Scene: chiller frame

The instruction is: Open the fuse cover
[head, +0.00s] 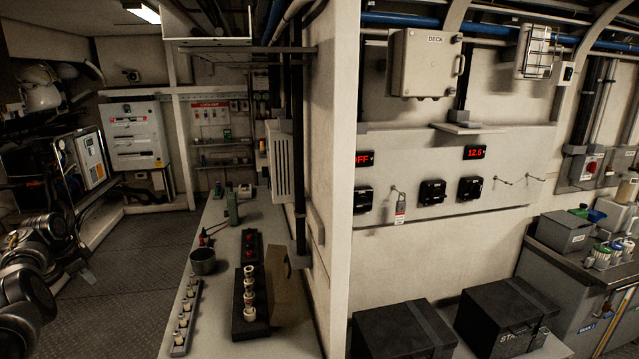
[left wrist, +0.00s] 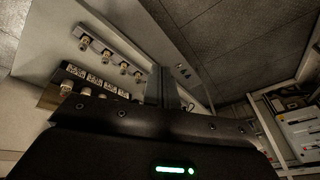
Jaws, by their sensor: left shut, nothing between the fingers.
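The fuse cover (head: 288,288) is a tan panel with a dark handle, standing upright on the right side of a black fuse block (head: 238,325). White fuses (head: 250,293) stand exposed in a row on the block. In the left wrist view, the fuse row (left wrist: 92,90) shows beyond my gripper body, with a tan strip, perhaps the cover, at its left. My left gripper (left wrist: 162,88) is shut and empty, apart from the fuses and the cover. Only my left arm's dark links show at the head view's left edge. My right gripper is not in view.
On the bench (head: 215,336) are a rail of small fuses (head: 186,318), a dark pot (head: 203,262) and a black box with red buttons (head: 251,246). A white wall edge (head: 335,180) stands right of the bench. The floor (head: 130,290) to its left is clear.

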